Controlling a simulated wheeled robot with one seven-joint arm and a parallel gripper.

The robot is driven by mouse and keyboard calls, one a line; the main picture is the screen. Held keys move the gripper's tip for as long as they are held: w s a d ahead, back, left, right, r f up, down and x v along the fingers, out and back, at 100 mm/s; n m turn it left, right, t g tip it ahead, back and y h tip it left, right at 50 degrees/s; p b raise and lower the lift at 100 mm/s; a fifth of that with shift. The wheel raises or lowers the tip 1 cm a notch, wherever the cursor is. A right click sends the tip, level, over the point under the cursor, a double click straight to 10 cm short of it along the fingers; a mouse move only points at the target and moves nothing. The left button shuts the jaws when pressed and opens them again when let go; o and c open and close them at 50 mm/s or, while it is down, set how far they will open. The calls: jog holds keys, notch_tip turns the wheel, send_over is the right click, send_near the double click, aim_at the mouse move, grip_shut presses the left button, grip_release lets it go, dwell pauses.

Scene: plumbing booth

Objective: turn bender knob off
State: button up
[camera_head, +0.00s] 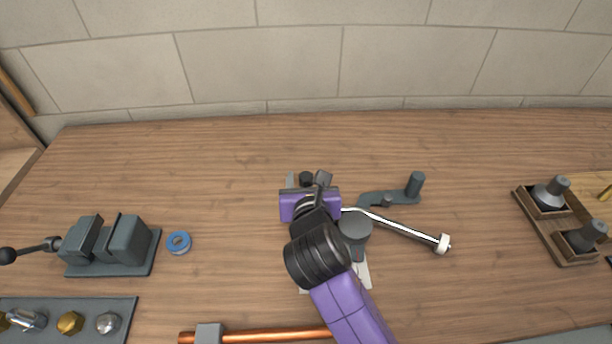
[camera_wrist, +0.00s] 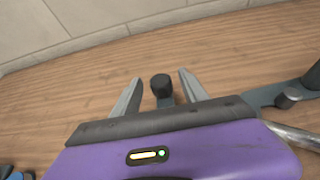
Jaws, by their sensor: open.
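The bender (camera_head: 354,230) stands on the wooden bench, a grey device with a round post. A steel lever (camera_head: 395,228) with a white tip runs right from it. A grey arm with an upright peg (camera_head: 415,185) also reaches to the right. A small dark knob (camera_head: 306,178) sits at its far-left side, and it shows in the wrist view (camera_wrist: 161,86) too. My gripper (camera_head: 308,182) is open, with its two grey fingers on either side of the knob. In the wrist view I see gaps between knob and fingers. My purple wrist and arm hide much of the bender.
A grey vise (camera_head: 125,240) and a blue tape ring (camera_head: 179,242) are on the left. A tray of fittings (camera_head: 120,312) and a copper pipe (camera_head: 270,336) lie at the front. A wooden holder (camera_head: 553,228) stands right. The back of the bench is clear up to the tiled wall.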

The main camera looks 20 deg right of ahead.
jog(key=shift+x, duration=0.85)
grip_shut()
dwell(0.8)
